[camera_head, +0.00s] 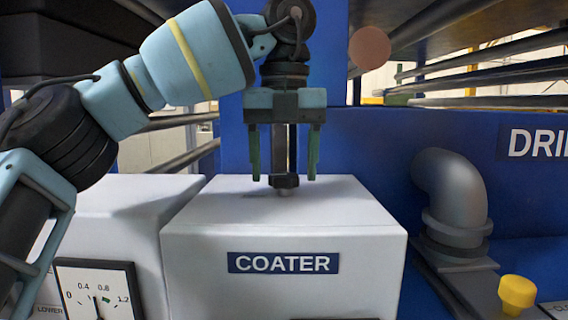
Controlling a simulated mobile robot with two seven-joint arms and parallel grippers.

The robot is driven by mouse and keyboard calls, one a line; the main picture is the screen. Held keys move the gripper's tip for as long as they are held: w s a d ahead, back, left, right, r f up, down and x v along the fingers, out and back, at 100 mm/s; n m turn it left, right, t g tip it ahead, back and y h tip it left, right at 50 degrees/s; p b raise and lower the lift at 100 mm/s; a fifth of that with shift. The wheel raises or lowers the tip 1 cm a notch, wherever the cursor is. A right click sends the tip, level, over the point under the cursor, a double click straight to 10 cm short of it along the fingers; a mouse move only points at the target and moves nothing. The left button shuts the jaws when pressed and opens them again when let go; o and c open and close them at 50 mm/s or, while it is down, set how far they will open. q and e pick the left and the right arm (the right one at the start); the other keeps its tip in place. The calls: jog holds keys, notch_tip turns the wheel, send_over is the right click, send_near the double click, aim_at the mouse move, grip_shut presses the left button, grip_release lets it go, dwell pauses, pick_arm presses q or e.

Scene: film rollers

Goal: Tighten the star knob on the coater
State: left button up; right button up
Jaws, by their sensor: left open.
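The coater (285,280) is a white box with a blue label, front and centre. My left gripper (284,178) points straight down over its top, with its two green fingers apart. A small dark piece (285,181) sits between the fingertips on a short pale stub at the coater's top; it looks like the star knob, but its star shape cannot be made out. The fingers stand to its left and right with a visible gap on each side. A dark upright bar shows above it between the fingers. My right gripper is out of view.
A grey elbow pipe (453,195) stands right of the coater, with a yellow knob (517,294) at lower right. A dial gauge (97,291) is at lower left. A blue panel (400,150) rises behind, and a pinkish round thing (369,47) shows above.

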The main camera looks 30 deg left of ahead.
pick_arm(q)
jog(key=shift+f, duration=0.2)
jog(key=shift+c, duration=0.4)
jog(key=c, duration=0.9)
